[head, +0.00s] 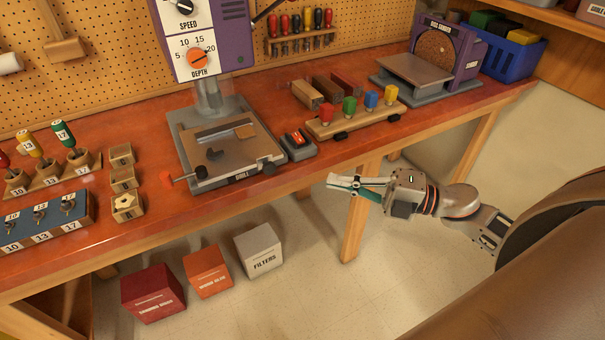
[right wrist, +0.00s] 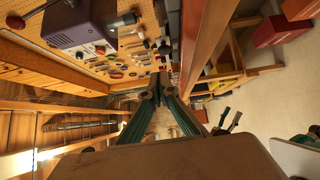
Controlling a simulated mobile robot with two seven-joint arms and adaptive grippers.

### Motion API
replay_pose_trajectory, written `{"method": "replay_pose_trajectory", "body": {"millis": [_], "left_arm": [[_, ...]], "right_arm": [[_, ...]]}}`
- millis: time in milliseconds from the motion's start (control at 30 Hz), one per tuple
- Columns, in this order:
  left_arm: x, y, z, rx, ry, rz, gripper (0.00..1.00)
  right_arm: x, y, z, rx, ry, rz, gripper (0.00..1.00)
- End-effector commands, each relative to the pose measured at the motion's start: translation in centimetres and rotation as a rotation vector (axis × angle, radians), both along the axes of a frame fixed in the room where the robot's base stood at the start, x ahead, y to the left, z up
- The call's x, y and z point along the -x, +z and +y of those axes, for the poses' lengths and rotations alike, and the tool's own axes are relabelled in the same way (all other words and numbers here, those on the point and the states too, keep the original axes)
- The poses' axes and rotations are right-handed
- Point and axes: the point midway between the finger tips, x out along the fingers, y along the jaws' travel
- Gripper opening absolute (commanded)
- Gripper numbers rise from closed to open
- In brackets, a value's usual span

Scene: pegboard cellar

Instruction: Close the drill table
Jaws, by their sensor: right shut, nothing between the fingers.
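The drill table (head: 240,165) is a flat metal plate on the grey drill press base, left of centre on the red-brown bench in the head view.
A red-button switch box (head: 298,142) sits just right of the drill table. A rack with coloured handles (head: 355,117) and a disc sander (head: 440,60) stand farther right. Small wooden boxes (head: 123,180) are left. A bench leg (head: 354,225) is behind my right gripper; boxes (head: 208,272) stand below.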

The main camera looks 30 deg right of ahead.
Motion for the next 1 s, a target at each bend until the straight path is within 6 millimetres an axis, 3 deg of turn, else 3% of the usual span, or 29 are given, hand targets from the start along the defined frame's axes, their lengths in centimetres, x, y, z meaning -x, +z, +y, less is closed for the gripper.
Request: {"method": "replay_pose_trajectory", "body": {"millis": [200, 433, 1000], "left_arm": [[0.1, 0.8, 0.0, 0.001, 0.001, 0.000, 0.56], [0.0, 1.0, 0.0, 0.001, 0.000, -0.002, 0.56], [0.1, 1.6, 0.0, 0.001, 0.000, -0.001, 0.56]], "right_arm": [[1.7, 0.1, 0.8, 0.007, 0.025, 0.021, 0.00], [2.1, -0.5, 1.1, 0.011, 0.019, 0.047, 0.00], [-1.7, -0.3, 5.4, 0.007, 0.018, 0.044, 0.00]]}}
